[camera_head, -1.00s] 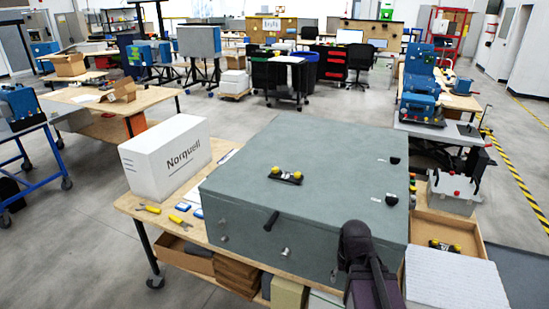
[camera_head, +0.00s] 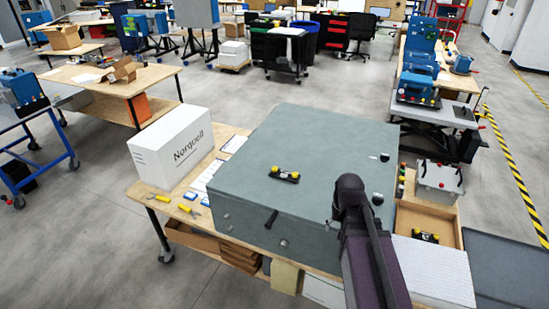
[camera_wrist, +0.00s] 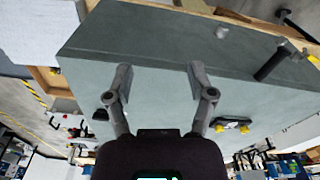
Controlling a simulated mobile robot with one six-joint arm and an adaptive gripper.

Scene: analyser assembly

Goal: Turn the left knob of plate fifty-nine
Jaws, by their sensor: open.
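A small black plate (camera_head: 284,174) with two yellow knobs lies on top of the large grey-green box (camera_head: 300,135). In the wrist view this plate (camera_wrist: 231,126) is to the right of my gripper (camera_wrist: 159,68). A second plate (camera_head: 425,237) with yellow knobs lies in the wooden tray at the right. No plate number is readable, so I cannot tell which is fifty-nine. My gripper is open and empty, fingers apart over the grey-green box. In the head view my dark arm reaches over the box's front right part and hides its fingers.
Two black knobs, one at the back (camera_head: 384,157) and one nearer (camera_head: 377,199), stand on the box's right side. A black handle (camera_head: 271,219) sticks out in front. A white Norquell carton (camera_head: 172,148) stands left. Yellow-handled tools (camera_head: 188,210) lie on the bench.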

